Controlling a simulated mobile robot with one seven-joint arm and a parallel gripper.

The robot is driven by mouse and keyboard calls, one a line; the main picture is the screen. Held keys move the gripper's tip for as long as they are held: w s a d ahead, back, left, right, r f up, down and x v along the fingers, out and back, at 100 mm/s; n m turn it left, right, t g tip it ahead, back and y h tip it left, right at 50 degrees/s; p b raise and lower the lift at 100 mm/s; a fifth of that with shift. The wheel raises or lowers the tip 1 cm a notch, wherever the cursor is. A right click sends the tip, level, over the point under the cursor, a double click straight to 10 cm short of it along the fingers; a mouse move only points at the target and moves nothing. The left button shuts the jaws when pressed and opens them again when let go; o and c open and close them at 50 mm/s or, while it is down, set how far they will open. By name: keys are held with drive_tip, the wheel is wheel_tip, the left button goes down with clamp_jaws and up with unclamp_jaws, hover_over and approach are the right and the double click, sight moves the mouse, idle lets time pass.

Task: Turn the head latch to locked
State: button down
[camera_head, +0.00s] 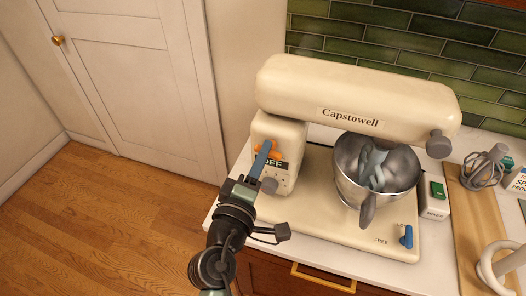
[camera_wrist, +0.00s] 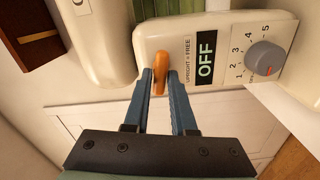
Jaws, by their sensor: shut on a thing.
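The cream stand mixer (camera_head: 300,80) stands on the counter with its head down over the bowl. The head latch (camera_wrist: 160,68) is an orange lever on the mixer's column, beside an "UPRIGHT = FREE" label (camera_wrist: 188,61). The lever lies roughly along the label's line of text, not upright to it. My gripper (camera_wrist: 160,75) has its two blue fingers shut on the lever, one on each side. In the head view my gripper (camera_head: 265,150) partly hides the latch (camera_head: 278,155).
An "OFF" display (camera_wrist: 206,56) and a grey speed dial (camera_wrist: 265,58) sit close beside the latch. The steel bowl (camera_head: 350,180) holds a grey beater. A blue lever (camera_head: 406,238) is on the mixer base. A whisk (camera_head: 485,168) lies at right. The floor at left is clear.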

drive_tip(key=shift+n+p, duration=0.3)
drive_tip(key=shift+n, duration=0.9)
drive_tip(key=c, duration=0.7)
unclamp_jaws()
drive_tip(key=shift+c, duration=0.2)
drive_tip(key=b+v, duration=0.3)
drive_tip(key=v, duration=1)
drive_tip(key=shift+b, duration=0.35)
